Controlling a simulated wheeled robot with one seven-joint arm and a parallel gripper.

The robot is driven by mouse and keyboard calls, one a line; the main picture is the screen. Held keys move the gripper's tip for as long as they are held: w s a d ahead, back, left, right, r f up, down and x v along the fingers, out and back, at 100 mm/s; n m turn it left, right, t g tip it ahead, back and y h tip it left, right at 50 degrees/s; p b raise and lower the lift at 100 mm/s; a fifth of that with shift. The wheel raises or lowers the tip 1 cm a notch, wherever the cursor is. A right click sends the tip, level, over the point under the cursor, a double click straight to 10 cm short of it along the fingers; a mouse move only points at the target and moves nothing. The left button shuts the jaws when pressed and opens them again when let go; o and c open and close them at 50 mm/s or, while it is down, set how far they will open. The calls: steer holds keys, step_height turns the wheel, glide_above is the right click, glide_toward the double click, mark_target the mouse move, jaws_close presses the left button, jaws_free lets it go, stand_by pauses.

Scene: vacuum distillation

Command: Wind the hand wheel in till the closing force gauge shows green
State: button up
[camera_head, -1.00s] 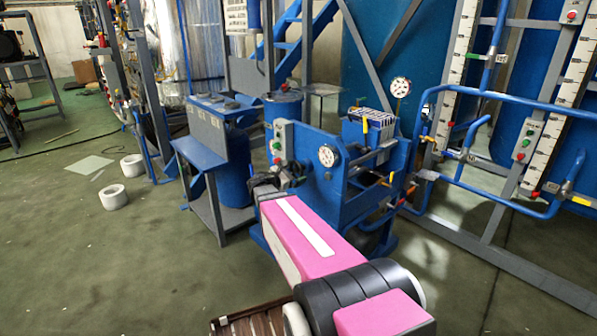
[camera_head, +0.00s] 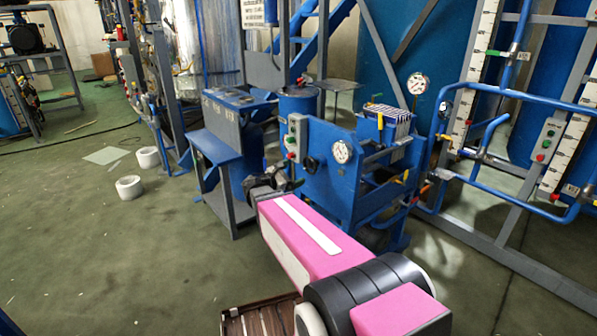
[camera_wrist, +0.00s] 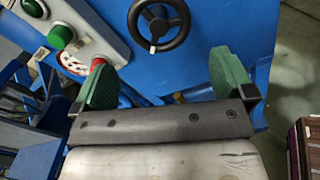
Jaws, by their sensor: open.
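The black hand wheel (camera_wrist: 160,22) is mounted on the blue front plate of a press-like machine. A white round gauge (camera_head: 342,151) sits right of the wheel.
A grey control box (camera_head: 296,136) with green and red buttons is left of the wheel; its green button (camera_wrist: 61,36) is close to my left finger. A blue bench (camera_head: 222,147) stands left. Blue pipe railing (camera_head: 520,97) runs right. Floor at left is mostly clear.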

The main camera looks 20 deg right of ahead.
mark_target(309, 167)
stand_by(0.3)
steer(key=w+d+n, duration=0.1)
steer(key=d, duration=0.2)
steer(key=w+d+n, duration=0.1)
steer(key=d, duration=0.3)
steer(key=w+d+n, duration=0.1)
steer(key=d+n, duration=0.1)
steer(key=d, duration=0.1)
steer(key=shift+w+d, duration=0.15)
steer(key=shift+w, duration=0.15)
stand_by(0.3)
steer(key=c, duration=0.7)
steer(key=shift+o, duration=0.2)
